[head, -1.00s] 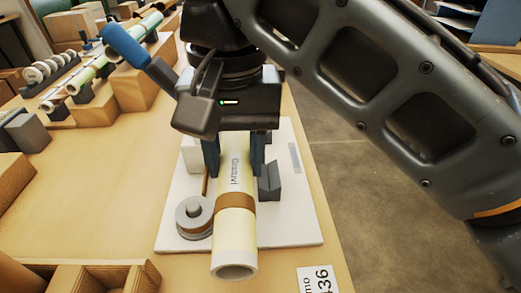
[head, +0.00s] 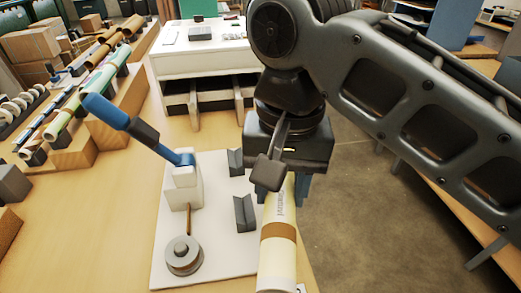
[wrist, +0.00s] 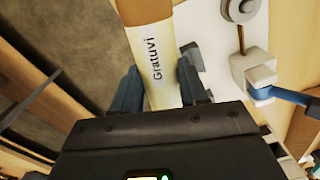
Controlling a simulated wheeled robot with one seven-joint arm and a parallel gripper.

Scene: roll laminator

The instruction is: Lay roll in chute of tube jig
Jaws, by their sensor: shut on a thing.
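The roll is a cream tube (head: 277,262) with a brown band and the print "Gratuvi"; it also shows in the wrist view (wrist: 156,72). My gripper (head: 287,192) is shut on it, one finger on each side in the wrist view (wrist: 158,80). The tube jig has a white base plate (head: 215,225). Its chute is two dark grey notched blocks, one nearer (head: 244,213) and one farther (head: 235,162). In the head view the roll lies right of these blocks, along the plate's right edge. Its far end is hidden by my gripper; its height is unclear.
A white post (head: 182,190) with a blue lever (head: 125,120) stands on the plate's left side. A round grey stepped disc (head: 184,256) sits at its near end. A white table (head: 205,62) stands behind. Wooden racks with tubes (head: 85,88) are at upper left.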

